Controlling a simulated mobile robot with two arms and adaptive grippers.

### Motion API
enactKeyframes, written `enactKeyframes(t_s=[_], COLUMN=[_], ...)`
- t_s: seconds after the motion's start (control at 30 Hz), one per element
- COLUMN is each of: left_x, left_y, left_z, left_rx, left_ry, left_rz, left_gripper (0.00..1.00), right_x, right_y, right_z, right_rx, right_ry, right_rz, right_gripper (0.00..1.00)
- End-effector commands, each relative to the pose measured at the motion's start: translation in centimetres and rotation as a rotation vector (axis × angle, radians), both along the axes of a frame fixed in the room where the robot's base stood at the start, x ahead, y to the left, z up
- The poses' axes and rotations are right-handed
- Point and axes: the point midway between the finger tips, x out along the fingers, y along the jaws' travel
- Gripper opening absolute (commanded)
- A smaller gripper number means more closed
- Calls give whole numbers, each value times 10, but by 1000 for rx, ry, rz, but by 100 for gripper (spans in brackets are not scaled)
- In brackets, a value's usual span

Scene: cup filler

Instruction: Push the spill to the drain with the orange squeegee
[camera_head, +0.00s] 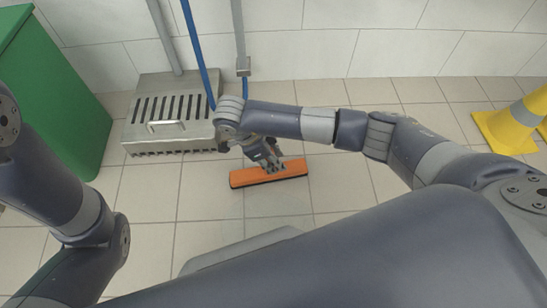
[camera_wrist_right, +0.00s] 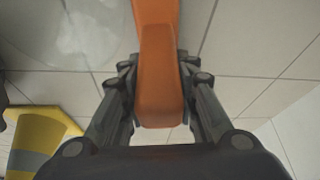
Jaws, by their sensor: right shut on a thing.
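The orange squeegee (camera_head: 268,175) has a wide head with a dark lower edge, low over or on the tiled floor in the head view; I cannot tell if it touches. My right gripper (camera_head: 272,160) is above it. In the right wrist view its orange handle (camera_wrist_right: 160,85) is between the fingers of my right gripper (camera_wrist_right: 159,72), which is shut on it. A pale, cloudy patch, seemingly the spill (camera_wrist_right: 70,35), lies on the tiles at upper left there. A slotted steel grate unit (camera_head: 150,142), seemingly the drain, stands by the wall. My left gripper is out of view.
A green bin-like box (camera_head: 55,110) stands left of the steel unit. Blue and grey pipes (camera_head: 196,45) run down the wall behind it. A yellow and grey cone (camera_head: 522,115) stands at the right. Floor between squeegee and cone is mostly clear.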

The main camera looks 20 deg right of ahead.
Motion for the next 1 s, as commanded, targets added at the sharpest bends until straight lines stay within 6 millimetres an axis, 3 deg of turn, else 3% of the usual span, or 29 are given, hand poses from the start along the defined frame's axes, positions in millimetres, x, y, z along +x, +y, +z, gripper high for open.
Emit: enactKeyframes(t_s=[0.57,1.0], left_x=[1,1], left_y=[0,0], left_z=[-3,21], left_rx=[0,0], left_ry=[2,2], left_rz=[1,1], left_gripper=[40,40], right_x=[-1,-30], right_y=[0,9], right_z=[-8,-4], right_rx=[1,1], right_ry=[-1,0], right_rz=[0,1], right_gripper=[0,0])
